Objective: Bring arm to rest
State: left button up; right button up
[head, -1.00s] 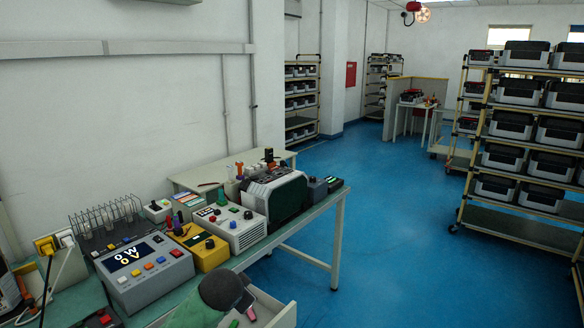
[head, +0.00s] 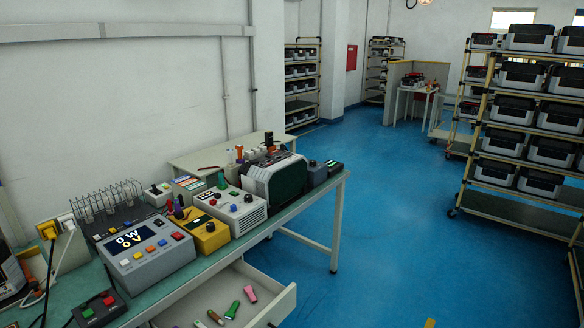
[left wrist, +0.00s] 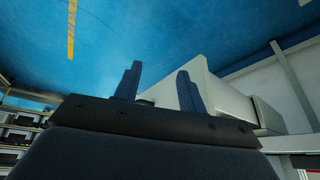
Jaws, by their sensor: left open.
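My left gripper (left wrist: 158,70) shows in the left wrist view with its two dark fingers spread apart and nothing between them. A pale box-like surface (left wrist: 215,105), perhaps the drawer or workbench side, lies beyond the fingers, with blue floor past it. Neither of my grippers shows in the head view. My right gripper is out of sight.
The workbench (head: 318,187) holds a grey meter (head: 150,262), a yellow box (head: 205,238) and a white unit (head: 232,210). An open drawer (head: 284,304) below contains several small coloured items. Shelving (head: 470,120) stands at right. The blue floor (head: 390,220) between is clear.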

pick_arm(q)
jog(key=s+f+g, duration=0.1)
jog(key=s+f, duration=0.4)
jog(key=s, duration=0.4)
jog(key=s+d+f+n+g, duration=0.1)
jog(key=s+f+g, duration=0.1)
jog(key=s+f, duration=0.3)
jog(key=s, duration=0.3)
jog(key=shift+s+d+g+h, duration=0.25)
jog(key=shift+s+g+h, duration=0.05)
jog(key=shift+s, duration=0.1)
